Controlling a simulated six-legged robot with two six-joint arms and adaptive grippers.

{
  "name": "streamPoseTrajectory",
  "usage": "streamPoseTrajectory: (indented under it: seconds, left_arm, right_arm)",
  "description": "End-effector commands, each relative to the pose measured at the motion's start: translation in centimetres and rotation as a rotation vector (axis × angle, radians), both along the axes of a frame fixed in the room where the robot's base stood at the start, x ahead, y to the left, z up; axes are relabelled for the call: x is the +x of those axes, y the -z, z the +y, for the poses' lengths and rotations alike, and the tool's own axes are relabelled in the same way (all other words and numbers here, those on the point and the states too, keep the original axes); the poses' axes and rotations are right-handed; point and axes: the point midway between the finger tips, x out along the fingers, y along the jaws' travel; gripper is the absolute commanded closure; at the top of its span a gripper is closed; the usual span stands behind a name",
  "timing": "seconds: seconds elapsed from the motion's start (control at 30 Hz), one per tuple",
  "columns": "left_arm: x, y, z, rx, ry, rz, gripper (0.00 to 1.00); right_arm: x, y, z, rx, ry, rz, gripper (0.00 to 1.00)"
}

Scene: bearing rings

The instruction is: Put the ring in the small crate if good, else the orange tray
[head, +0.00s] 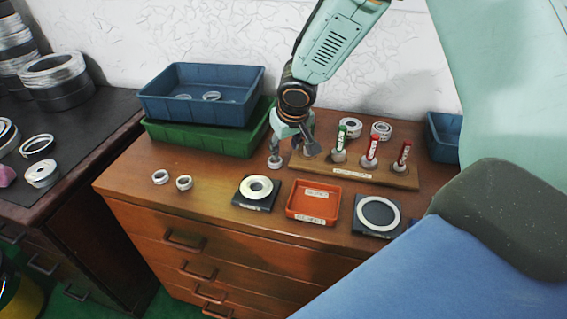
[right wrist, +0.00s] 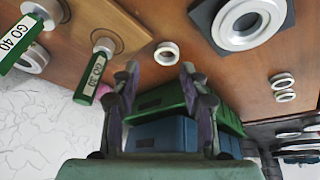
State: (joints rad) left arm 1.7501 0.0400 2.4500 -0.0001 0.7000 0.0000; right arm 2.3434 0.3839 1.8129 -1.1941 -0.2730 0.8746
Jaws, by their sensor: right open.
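My right gripper (head: 292,155) reaches down over the back of the wooden cabinet top, open and empty. A small metal ring (head: 275,164) lies on the wood below its left finger. In the right wrist view this ring (right wrist: 167,53) lies ahead of the gap between the spread fingertips (right wrist: 158,75), apart from them. The orange tray (head: 313,203), with white labels, sits empty at the front. A small blue crate (head: 443,137) stands at the back right, partly hidden; I cannot see inside. My left gripper is not in view.
A gauge board (head: 345,174) holds green and red handled plugs, near the gripper. Two small rings (head: 160,177) lie at left. Dark blocks with a thick ring (head: 257,187) and a large ring (head: 379,214) flank the tray. A blue crate (head: 190,108) rests on a green one (head: 205,140).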

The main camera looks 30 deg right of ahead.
Motion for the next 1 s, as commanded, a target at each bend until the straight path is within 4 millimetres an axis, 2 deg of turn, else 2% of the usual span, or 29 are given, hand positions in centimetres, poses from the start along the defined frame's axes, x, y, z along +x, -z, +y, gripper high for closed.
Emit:
streamPoseTrajectory:
  seconds: [0.1, 0.27, 0.57, 1.0]
  left_arm:
    - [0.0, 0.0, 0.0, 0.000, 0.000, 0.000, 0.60]
    - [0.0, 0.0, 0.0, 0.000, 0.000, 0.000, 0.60]
    - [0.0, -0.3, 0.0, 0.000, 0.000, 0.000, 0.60]
    - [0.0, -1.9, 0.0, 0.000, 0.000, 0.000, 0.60]
  right_arm:
    - [0.6, -0.2, 0.5, 0.056, 0.099, -0.031, 0.56]
    - [1.0, 0.1, 0.6, 0.079, 0.152, -0.038, 0.56]
    - [1.9, 2.5, 0.3, 0.078, 0.154, -0.037, 0.56]
    - [3.7, 6.5, -0.3, 0.078, 0.153, -0.036, 0.56]
